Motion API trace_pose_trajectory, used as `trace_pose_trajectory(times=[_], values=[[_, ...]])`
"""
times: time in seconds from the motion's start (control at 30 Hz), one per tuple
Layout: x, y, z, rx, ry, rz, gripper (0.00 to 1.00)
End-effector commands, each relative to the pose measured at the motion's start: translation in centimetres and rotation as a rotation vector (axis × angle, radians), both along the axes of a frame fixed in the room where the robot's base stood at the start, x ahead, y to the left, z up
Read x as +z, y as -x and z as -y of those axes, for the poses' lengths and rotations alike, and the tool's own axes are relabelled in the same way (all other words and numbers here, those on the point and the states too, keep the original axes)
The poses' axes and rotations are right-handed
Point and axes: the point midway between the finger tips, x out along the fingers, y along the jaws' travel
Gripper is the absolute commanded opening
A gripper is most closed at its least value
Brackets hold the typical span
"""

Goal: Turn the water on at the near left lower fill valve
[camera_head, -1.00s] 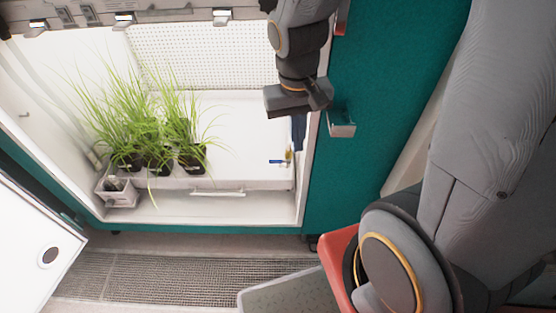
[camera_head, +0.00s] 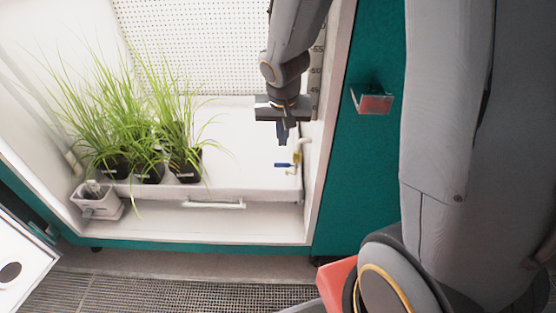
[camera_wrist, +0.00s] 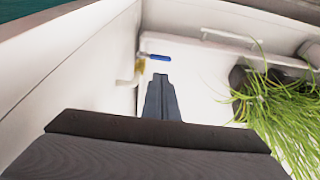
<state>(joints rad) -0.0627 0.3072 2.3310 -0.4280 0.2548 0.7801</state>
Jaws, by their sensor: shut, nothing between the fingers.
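The fill valve (camera_head: 294,166) is a small brass fitting with a blue lever (camera_head: 282,165), at the right end of the white tray inside the chamber. The lever points left in the head view. In the wrist view the blue lever (camera_wrist: 154,58) lies just beyond my fingertips, with the brass body (camera_wrist: 140,68) at its left end. My gripper (camera_head: 283,140) is shut and empty, pointing down, a little above the lever in the head view. In the wrist view its fingers (camera_wrist: 161,80) are together and appear apart from the lever.
Potted grasses (camera_head: 150,165) stand on the left of the white tray (camera_head: 235,170). A grey-white box (camera_head: 97,203) sits at the left front. The chamber's right wall is close to my gripper. A teal panel (camera_head: 350,180) with a red-and-metal bracket (camera_head: 372,100) is outside it.

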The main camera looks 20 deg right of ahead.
Motion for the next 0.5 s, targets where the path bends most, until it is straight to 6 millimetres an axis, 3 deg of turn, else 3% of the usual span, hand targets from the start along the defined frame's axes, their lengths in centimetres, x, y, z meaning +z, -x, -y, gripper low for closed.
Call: trace_pose_trajectory(times=[0.27,0.5], values=[[-0.2,0.0,0.0,0.001,0.001,-0.001,0.0],[-3.2,-0.7,0.2,0.001,0.001,-0.006,0.0]])
